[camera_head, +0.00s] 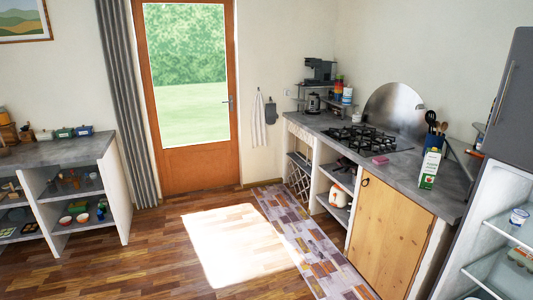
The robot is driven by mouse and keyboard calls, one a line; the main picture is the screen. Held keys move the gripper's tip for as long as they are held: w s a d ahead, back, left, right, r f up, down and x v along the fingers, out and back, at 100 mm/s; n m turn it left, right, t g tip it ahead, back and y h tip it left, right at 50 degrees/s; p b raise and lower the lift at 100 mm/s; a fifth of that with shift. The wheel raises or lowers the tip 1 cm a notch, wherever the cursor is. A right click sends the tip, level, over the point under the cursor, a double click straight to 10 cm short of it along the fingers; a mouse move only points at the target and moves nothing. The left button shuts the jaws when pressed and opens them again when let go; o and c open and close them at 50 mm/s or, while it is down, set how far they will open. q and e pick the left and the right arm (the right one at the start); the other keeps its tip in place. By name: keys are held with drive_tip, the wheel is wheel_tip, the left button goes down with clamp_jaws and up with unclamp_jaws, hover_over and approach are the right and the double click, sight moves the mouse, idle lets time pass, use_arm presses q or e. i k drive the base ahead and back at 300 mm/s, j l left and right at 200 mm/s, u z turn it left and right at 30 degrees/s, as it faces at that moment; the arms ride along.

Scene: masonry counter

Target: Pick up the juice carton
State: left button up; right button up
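The juice carton (429,169) is a white and green box with a gable top. Nothing touches the carton from the front. Neither of my grippers shows in the head view.
A gas hob (366,139) and a pink item (380,160) lie left of the carton. A fridge (510,100) stands at the right with its shelves exposed. A shelf unit (125,190) is at the left.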

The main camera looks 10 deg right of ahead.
sight(432, 158)
drive_tip(key=i+l+z, duration=0.1)
drive_tip(key=i+z, duration=0.6)
drive_tip(key=i+j+z, duration=0.2)
drive_tip(key=i+z, duration=0.15)
drive_tip(key=i, duration=0.1)
